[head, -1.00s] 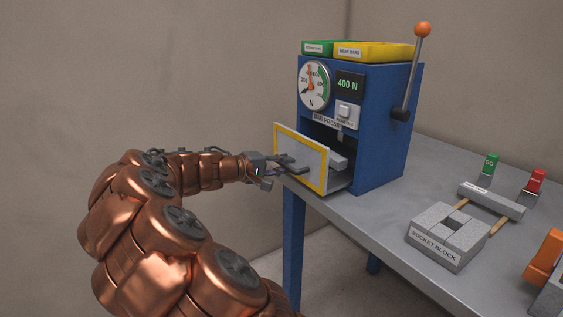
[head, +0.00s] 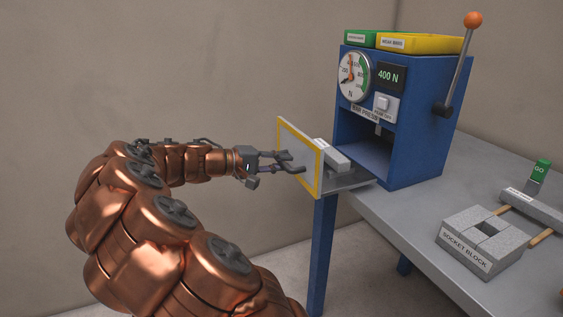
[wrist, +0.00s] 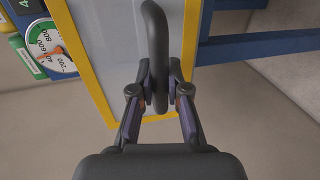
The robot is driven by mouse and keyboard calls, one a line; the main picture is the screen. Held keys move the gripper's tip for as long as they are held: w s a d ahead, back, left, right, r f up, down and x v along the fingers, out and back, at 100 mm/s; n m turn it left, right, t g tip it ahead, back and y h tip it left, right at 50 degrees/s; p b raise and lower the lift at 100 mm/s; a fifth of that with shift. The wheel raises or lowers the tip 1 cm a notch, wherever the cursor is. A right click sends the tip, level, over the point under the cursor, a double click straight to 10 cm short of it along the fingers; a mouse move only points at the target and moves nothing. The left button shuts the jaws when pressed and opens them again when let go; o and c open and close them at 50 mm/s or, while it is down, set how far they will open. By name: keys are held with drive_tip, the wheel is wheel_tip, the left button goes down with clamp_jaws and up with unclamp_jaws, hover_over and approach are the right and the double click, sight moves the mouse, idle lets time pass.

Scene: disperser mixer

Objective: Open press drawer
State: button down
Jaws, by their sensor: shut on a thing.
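The blue bar press (head: 405,110) stands on the grey bench. Its drawer (head: 345,180) is pulled out well beyond the body, and its yellow-edged front panel (head: 298,142) faces my arm. A grey block lies in the drawer. My gripper (head: 287,162) is at the front panel, shut on the dark drawer handle. In the wrist view the handle (wrist: 156,45) passes between the two fingers of my gripper (wrist: 160,93). The panel's yellow rim (wrist: 85,60) shows behind it.
A grey socket block (head: 483,238) sits on the bench (head: 410,215) to the right, beside a green GO piece (head: 541,172). A lever with an orange knob (head: 473,20) rises at the press's right side. Green and yellow trays (head: 420,43) lie on top.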

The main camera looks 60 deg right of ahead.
drive_tip(key=shift+w, duration=0.1)
drive_tip(key=c, duration=1.1)
unclamp_jaws()
drive_tip(key=shift+c, duration=0.2)
drive_tip(key=v, duration=1.2)
